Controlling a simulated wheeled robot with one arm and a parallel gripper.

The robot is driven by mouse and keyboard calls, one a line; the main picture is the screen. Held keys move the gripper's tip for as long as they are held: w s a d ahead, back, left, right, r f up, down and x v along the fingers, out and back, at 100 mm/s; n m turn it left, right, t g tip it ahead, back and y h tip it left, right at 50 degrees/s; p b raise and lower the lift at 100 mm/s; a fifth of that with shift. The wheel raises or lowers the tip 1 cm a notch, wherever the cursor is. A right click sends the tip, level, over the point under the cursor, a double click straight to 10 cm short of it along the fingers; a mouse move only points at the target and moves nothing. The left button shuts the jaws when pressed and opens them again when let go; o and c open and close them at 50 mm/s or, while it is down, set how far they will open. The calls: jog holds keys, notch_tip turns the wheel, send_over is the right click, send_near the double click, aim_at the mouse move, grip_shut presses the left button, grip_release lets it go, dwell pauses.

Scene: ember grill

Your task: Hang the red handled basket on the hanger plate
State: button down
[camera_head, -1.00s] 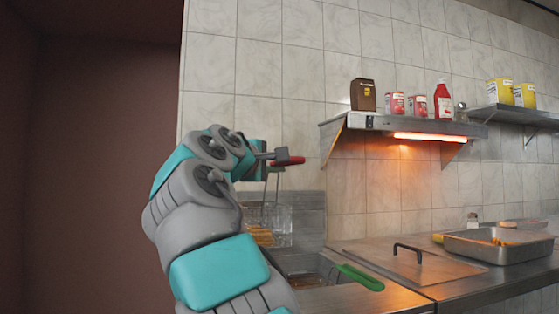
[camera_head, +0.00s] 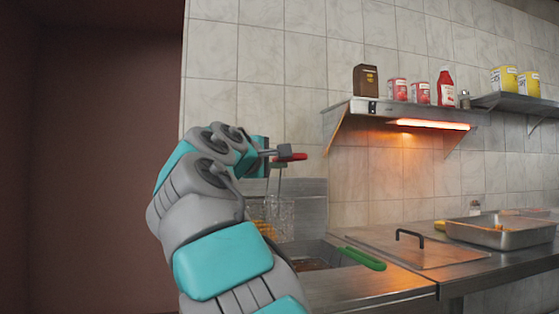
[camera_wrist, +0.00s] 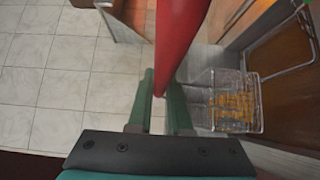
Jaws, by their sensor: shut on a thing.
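The basket's red handle (camera_head: 291,157) sticks out to the right of my gripper (camera_head: 272,154) in the head view. My gripper is shut on this handle. The wire basket (camera_head: 278,215) hangs below it, over the fryer area, with golden food inside; my arm hides its left part. In the wrist view the red handle (camera_wrist: 180,40) runs up from between the green fingers of my gripper (camera_wrist: 160,88), and the basket (camera_wrist: 228,102) shows to the right. A grey metal panel (camera_head: 312,205) stands behind the basket; I cannot tell whether it is the hanger plate.
A fryer well (camera_head: 312,262) lies below, with a green handle (camera_head: 362,258) on its right edge. A metal lid (camera_head: 425,250) and a steel pan (camera_head: 500,234) sit on the counter. A heat-lamp shelf (camera_head: 400,112) juts out at right. The wall above the basket is bare.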

jog(key=shift+f+b, duration=0.45)
jog(key=shift+f, duration=0.05)
jog(key=c, duration=0.8)
grip_release()
jog(key=shift+o, duration=0.2)
jog(key=shift+f, duration=0.1)
